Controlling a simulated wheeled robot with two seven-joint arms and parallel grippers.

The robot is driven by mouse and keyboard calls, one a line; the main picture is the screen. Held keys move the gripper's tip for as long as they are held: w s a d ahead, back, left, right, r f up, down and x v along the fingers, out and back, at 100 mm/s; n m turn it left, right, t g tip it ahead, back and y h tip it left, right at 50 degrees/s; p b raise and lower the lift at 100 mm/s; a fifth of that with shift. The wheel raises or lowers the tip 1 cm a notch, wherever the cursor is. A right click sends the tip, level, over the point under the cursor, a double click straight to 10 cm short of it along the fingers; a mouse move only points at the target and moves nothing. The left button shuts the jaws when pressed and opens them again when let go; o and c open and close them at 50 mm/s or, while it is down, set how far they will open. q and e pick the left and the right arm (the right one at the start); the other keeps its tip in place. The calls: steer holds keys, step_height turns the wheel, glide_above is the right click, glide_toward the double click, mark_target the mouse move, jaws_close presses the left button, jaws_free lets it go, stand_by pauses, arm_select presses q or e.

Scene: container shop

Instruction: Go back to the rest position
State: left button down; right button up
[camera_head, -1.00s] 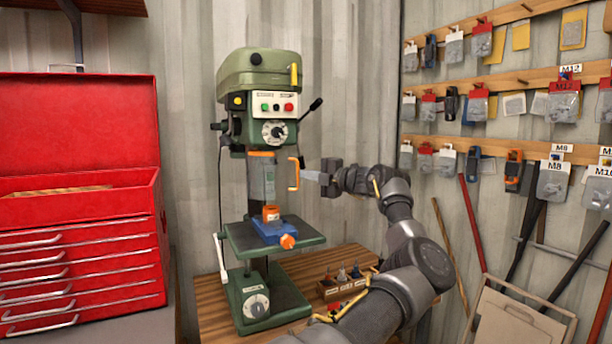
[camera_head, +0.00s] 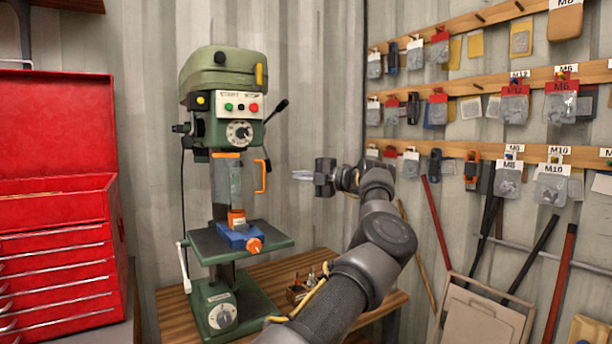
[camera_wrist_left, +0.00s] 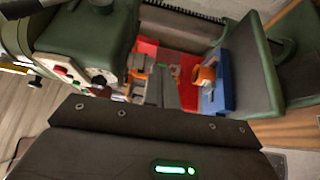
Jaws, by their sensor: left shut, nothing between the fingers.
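My left gripper (camera_head: 301,175) is shut and empty, its fingers pointing left. It hangs in the air to the right of the green drill press (camera_head: 222,80), apart from the orange handle (camera_head: 262,176) of the press's clear guard. In the left wrist view, the grey fingers of the left gripper (camera_wrist_left: 160,90) point toward the press, and the drill press head (camera_wrist_left: 85,40) shows at the left. The blue vise (camera_head: 236,236) with an orange knob sits on the press table; the vise (camera_wrist_left: 223,80) also shows in the wrist view. My right gripper is out of view.
A red tool chest (camera_head: 55,245) stands at the left. The press stands on a wooden bench (camera_head: 165,318), with a small bit holder (camera_head: 298,292) beside it. Pegboard rails (camera_head: 480,85) with hanging packets line the right wall. Poles and a folded beige chair (camera_head: 480,325) lean below.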

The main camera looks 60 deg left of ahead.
arm_select(q)
steer(key=shift+w+a, duration=0.2)
steer(key=shift+w, duration=0.65)
